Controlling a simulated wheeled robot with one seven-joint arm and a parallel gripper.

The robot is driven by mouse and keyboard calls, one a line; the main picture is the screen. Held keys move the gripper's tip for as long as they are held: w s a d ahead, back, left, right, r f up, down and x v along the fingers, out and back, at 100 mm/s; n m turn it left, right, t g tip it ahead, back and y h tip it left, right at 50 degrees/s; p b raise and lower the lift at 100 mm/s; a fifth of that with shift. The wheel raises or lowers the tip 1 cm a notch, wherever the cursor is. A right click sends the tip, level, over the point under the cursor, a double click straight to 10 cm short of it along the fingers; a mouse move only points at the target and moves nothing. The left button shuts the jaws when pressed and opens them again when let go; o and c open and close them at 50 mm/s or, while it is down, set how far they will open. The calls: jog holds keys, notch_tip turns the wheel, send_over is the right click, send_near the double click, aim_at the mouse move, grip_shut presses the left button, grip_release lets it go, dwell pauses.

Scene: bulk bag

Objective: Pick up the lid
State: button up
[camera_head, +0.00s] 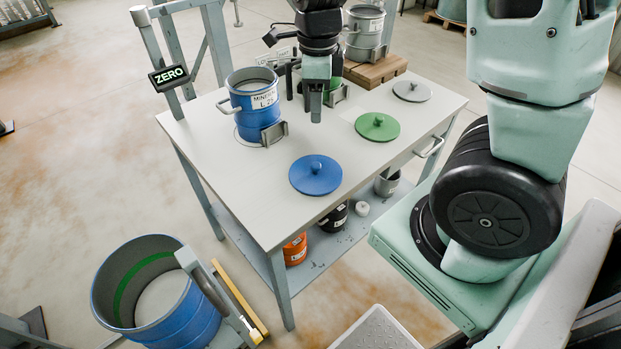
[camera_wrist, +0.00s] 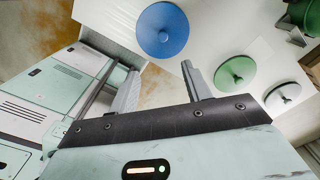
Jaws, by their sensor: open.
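Three round lids with knobs lie flat on the white table (camera_head: 240,190). The blue lid (camera_head: 316,175) is near the front corner, the green lid (camera_head: 377,126) is right of centre, and the grey lid (camera_head: 412,90) is farther back right. In the wrist view, the blue lid (camera_wrist: 163,30), green lid (camera_wrist: 235,72) and grey lid (camera_wrist: 283,95) all show. My gripper (camera_head: 312,106) points down above the table, behind the blue lid and left of the green one. Its fingers (camera_wrist: 160,72) are apart with nothing between them. It appears apart from all three lids.
A blue labelled bucket (camera_head: 254,108) stands left of my gripper, close by. A green container (camera_head: 333,86) is partly hidden behind it. A grey pot (camera_head: 364,27) stands on a wooden block at the back. A large blue drum (camera_head: 185,315) is on the floor, front left.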

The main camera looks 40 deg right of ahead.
jog(key=b, duration=0.2)
send_over(316, 165)
notch_tip(316, 165, down, 12)
jog(key=shift+s+a+f, duration=0.1)
jog(key=shift+s+a, duration=0.05)
jog(key=shift+w+d+f, duration=0.1)
jog(key=shift+f, duration=1.2)
jog(key=shift+w+d+f, duration=0.1)
jog(key=shift+f, duration=1.15)
grip_shut()
